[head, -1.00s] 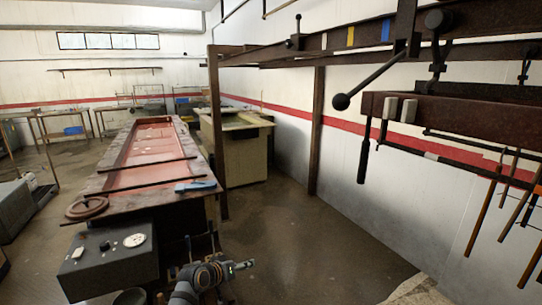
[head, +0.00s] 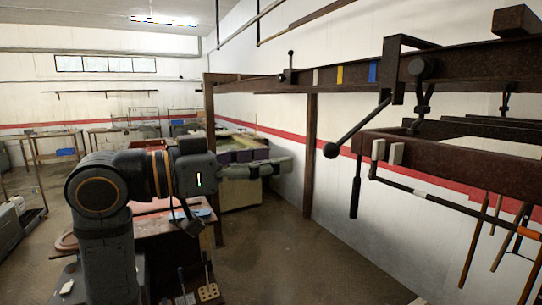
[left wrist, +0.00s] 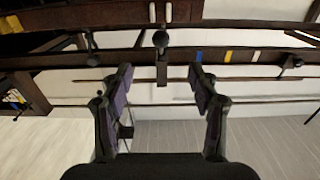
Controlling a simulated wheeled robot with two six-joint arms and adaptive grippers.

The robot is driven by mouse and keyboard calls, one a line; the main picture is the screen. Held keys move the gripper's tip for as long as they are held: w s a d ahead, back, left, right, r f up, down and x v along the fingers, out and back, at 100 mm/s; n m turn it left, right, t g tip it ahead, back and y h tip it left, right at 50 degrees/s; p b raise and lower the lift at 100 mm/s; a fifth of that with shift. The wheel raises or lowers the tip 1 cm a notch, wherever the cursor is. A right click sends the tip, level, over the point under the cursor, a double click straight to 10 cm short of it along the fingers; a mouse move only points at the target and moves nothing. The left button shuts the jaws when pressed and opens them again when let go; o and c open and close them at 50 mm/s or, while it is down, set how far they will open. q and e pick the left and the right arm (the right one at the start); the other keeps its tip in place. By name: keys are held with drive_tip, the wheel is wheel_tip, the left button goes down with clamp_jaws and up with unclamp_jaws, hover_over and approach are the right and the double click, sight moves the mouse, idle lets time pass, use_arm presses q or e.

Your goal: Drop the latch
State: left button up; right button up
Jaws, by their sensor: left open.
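The rust-brown rail (head: 455,65) runs along the upper right of the head view. A lever with a black ball knob (head: 331,150) hangs slanted down from its bracket and looks like the latch, though I cannot be sure. The knob also shows in the left wrist view (left wrist: 160,40), above and beyond the gap between my fingers. A smaller upright handle (head: 290,62) stands farther along the rail. My left gripper (head: 280,165) is raised, left of the knob and lower, apart from it. In the left wrist view its fingers (left wrist: 160,85) are spread and empty.
A hanging beam (head: 450,165) with two pale pads and several rods fills the right side. A brown post (head: 311,150) stands behind my gripper. White, yellow and blue marks sit on the rail. The floor below the rail is clear.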

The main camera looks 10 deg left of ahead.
sight(324, 153)
use_arm(q)
drive_tip(key=b+x, duration=0.1)
drive_tip(key=x, duration=1.3)
drive_tip(key=shift+w+f, duration=0.1)
drive_tip(key=shift+c, duration=0.7)
drive_tip(key=c, duration=0.9)
drive_tip(key=shift+f, duration=0.1)
